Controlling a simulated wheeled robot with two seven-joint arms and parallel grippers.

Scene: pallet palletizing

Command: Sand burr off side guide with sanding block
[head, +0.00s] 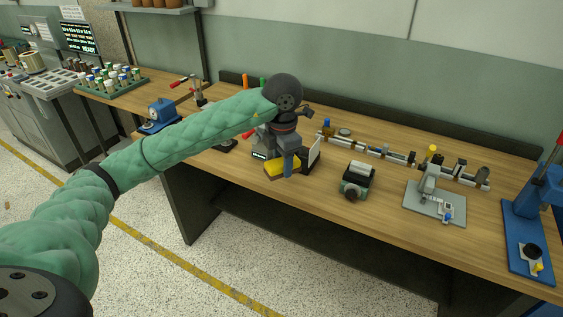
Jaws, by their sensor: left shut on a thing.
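I cannot tell whether the block touches the surface below. Just right of it stands a pale upright plate (315,152) with a dark part beside it; I cannot tell whether this is the side guide. No burr can be made out at this size. My right gripper is not in view.
A long rail assembly (370,150) lies along the back of the wooden bench (390,215). A small grey-green device (356,181), a grey plate fixture (433,202) and a blue press (528,225) stand to the right. A blue vise (160,113) and a bottle rack (111,83) are left.

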